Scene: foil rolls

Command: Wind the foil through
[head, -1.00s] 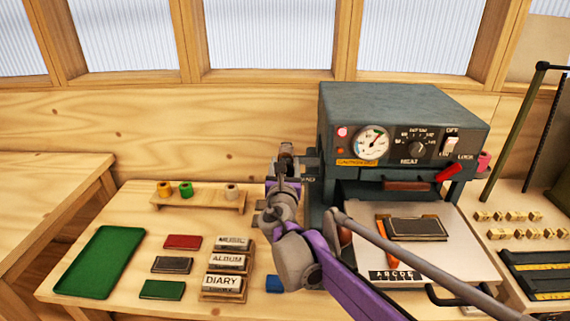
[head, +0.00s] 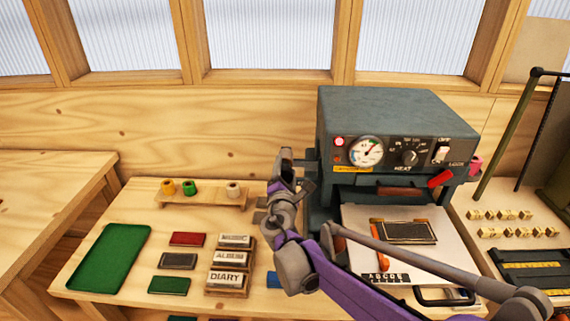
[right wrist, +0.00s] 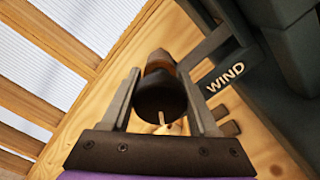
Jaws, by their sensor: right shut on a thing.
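The grey stamping machine (head: 400,120) stands right of centre, with a gauge, a dial and a red lever. My right gripper (head: 287,165) is at the machine's left side. In the right wrist view the right gripper (right wrist: 165,92) is shut on a dark round knob (right wrist: 160,97) with a brown part behind it, beside the word WIND (right wrist: 225,77). A pinkish-red roll (head: 476,164) shows at the machine's right side. The foil path inside the machine is hidden. My left gripper is not in view.
A low wooden rack (head: 203,197) holds yellow, green and pale rolls. A green tray (head: 103,258), small coloured covers and labelled type blocks (head: 229,281) lie to the left. A dark cover (head: 404,231) lies on the machine's bed. Brass letters (head: 500,215) are at right.

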